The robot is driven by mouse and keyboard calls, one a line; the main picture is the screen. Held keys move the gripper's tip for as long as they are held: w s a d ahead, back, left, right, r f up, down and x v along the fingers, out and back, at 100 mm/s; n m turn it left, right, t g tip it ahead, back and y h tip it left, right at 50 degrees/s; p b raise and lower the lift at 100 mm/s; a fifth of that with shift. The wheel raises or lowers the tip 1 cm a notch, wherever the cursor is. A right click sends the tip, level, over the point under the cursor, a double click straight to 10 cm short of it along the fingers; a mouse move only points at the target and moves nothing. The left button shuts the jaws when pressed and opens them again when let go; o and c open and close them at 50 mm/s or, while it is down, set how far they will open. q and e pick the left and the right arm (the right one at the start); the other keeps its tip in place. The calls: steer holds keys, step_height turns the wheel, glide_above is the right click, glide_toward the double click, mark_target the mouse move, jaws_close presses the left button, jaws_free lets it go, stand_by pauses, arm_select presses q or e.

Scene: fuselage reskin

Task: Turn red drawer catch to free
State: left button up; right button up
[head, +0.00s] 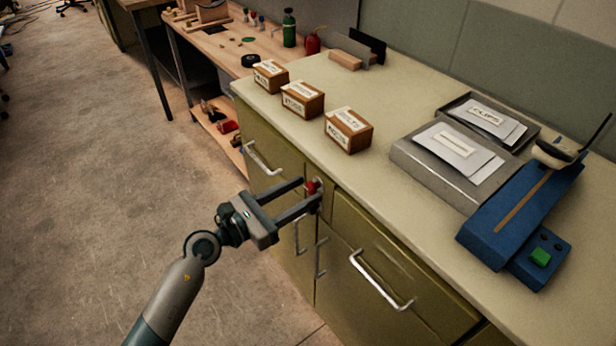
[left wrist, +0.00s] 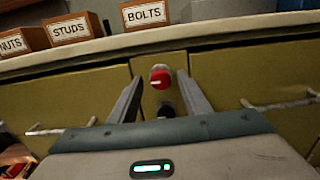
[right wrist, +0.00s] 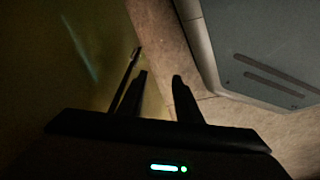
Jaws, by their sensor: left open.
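The red drawer catch (head: 311,187) is a small red knob on a pale plate, set in the narrow green panel between two drawers. It also shows in the left wrist view (left wrist: 160,79), with a light mark on its face. My left gripper (head: 306,197) is open, with its two fingers on either side of the catch. In the left wrist view the catch appears between and beyond the fingertips; I cannot tell whether they touch it. My right gripper (right wrist: 161,75) is low beside the cabinet front, its fingers apart with nothing seen between them.
Drawers with bar handles (head: 381,281) flank the catch. On the worktop (head: 385,182) stand wooden boxes marked nuts, studs and bolts (head: 348,131), grey trays (head: 440,165) with papers, and a blue device (head: 520,215). The floor (head: 90,200) at left is clear.

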arm_select(q)
steer(key=shift+w+d, duration=0.3)
steer(key=shift+d, duration=0.15)
arm_select(e)
steer(key=shift+w+d+f, duration=0.2)
steer(key=shift+w+f, duration=0.1)
arm_select(q)
steer(key=shift+c, duration=0.6)
steer(key=c, duration=0.9)
arm_select(e)
steer(key=shift+r, duration=0.15)
